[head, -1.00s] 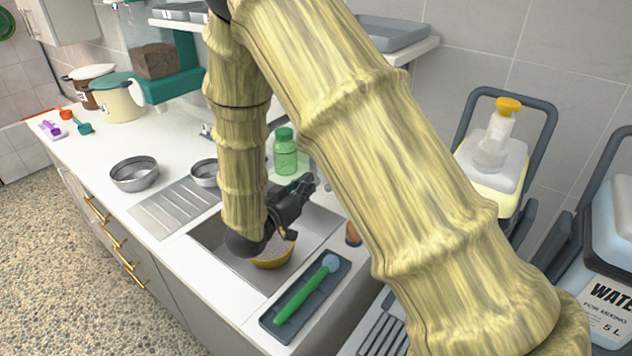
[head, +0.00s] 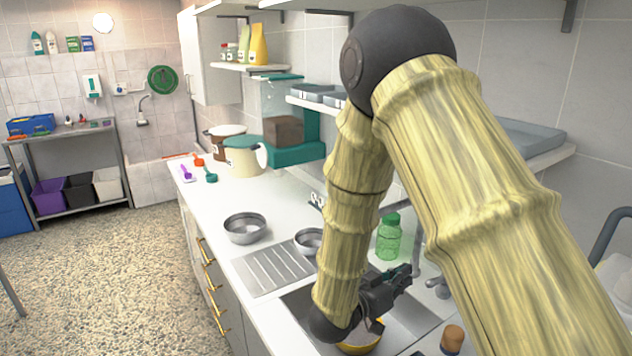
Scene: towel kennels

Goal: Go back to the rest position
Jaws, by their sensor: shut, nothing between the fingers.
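My gripper (head: 388,290) is at the sink, above the sink basin (head: 408,318) and close to the tap. It is shut and I see nothing held in it. A yellow bowl (head: 360,346) sits in the sink below my gripper, partly hidden by my arm. My arm crosses the right half of the head view and hides part of the counter and wall.
A green bottle (head: 388,238) stands behind the sink. A wall shelf with grey trays (head: 318,92) is behind my arm. The pebbled floor (head: 110,270) at left is clear.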

